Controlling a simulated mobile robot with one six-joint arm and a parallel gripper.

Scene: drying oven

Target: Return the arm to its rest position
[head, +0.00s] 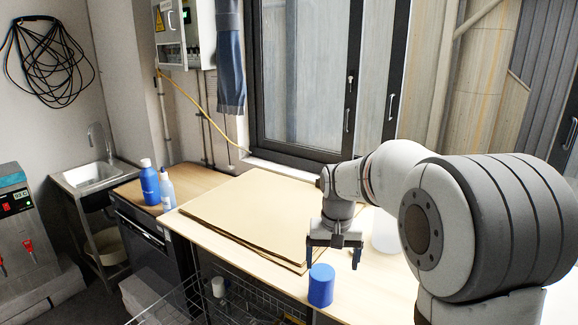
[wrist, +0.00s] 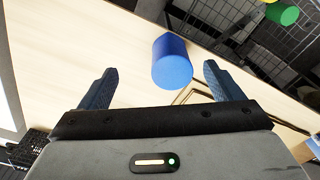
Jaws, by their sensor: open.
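My arm reaches in from the right in the head view, with my gripper (head: 334,258) pointing down over the wooden counter. In the wrist view my gripper (wrist: 155,85) has its two blue fingers spread wide, with nothing held between them. A blue cylinder (head: 321,286) stands on the counter near its front edge, just in front of and below the gripper. The cylinder (wrist: 172,62) also shows in the wrist view, beyond and between the fingertips, apart from them.
Flat brown sheets (head: 245,215) lie on the counter left of the gripper. A white container (head: 386,232) stands behind my arm. Blue bottles (head: 150,183) stand at the back left. A wire basket (head: 235,300) lies below the front edge. A window (head: 305,80) is behind.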

